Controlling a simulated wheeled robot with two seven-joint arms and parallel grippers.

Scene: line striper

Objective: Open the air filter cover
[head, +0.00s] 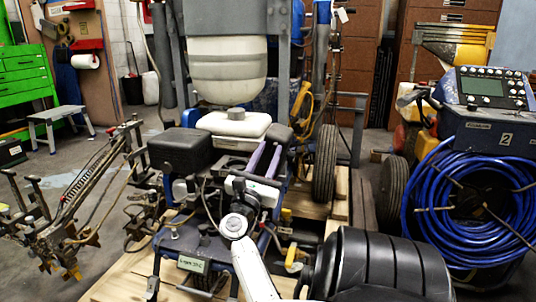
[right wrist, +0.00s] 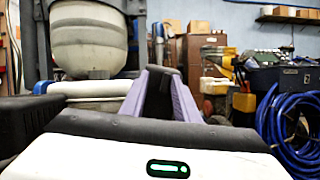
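The line striper's engine, with a white tank (head: 234,124), stands in the middle of the head view. A black box-shaped cover (head: 180,147), which looks like the air filter cover, sits on its left side. It is closed. Its dark edge also shows at the left of the right wrist view (right wrist: 22,118). My right gripper (head: 274,147) is to the right of the cover, apart from it, pointing away past the engine's right side. Its two purple fingers are spread in the right wrist view (right wrist: 163,74), with a dark part between or behind them. My left gripper is out of view.
A large whitish tank (head: 228,70) stands in a grey frame behind the engine. Wheels and wooden pallets lie right of the striper. A blue machine with coiled blue hose (head: 475,200) stands at the right. A metal arm assembly (head: 75,205) is at the left.

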